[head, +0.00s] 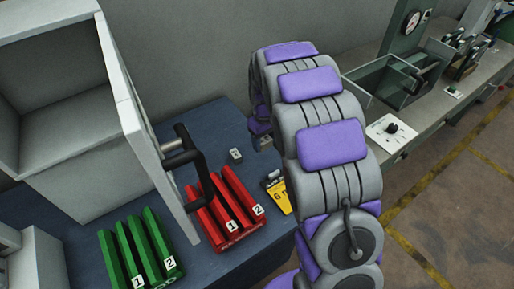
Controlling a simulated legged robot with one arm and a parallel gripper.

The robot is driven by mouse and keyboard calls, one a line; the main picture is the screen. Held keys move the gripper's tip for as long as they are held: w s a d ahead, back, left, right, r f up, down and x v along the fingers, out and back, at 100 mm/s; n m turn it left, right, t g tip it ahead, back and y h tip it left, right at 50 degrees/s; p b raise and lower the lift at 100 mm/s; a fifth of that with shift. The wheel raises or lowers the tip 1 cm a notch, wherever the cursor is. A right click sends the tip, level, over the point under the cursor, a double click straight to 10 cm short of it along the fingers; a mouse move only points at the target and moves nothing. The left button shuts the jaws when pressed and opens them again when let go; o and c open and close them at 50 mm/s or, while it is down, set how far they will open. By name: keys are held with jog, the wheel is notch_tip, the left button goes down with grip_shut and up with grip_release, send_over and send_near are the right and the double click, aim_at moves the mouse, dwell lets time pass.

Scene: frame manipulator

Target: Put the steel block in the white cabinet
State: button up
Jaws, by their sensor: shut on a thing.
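The white cabinet (62,75) stands at the upper left with its door (140,128) swung open toward me. Its inside shows as a bare shelf. The door has a black bar handle (186,150). A small grey block (235,155) lies on the dark blue tabletop, right of the door; it looks like the steel block, though it is too small to be sure. My grey and purple arm arches over the table's right side and bends down behind itself. My gripper's fingers are hidden behind the arm, so anything in them is hidden too.
Green numbered holders (140,250) and red numbered holders (222,212) stand on the blue table (205,122) near the front. A yellow marked piece (279,196) lies beside my arm. A grey workbench (385,110) with machinery runs along the right. Blue tabletop behind the small block is clear.

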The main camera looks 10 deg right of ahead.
jog(key=w+f+n, duration=0.2)
jog(key=w+n, duration=0.6)
jog(key=n, duration=0.9)
jog(key=shift+w+a+n, duration=0.2)
jog(key=shift+w+n, duration=0.2)
notch_tip(320, 180, down, 10)
jog(key=shift+r+b, duration=0.25)
jog(key=shift+b, duration=0.7)
jog(key=shift+f, duration=0.1)
jog(key=shift+f, duration=0.15)
jog(key=o, duration=1.3)
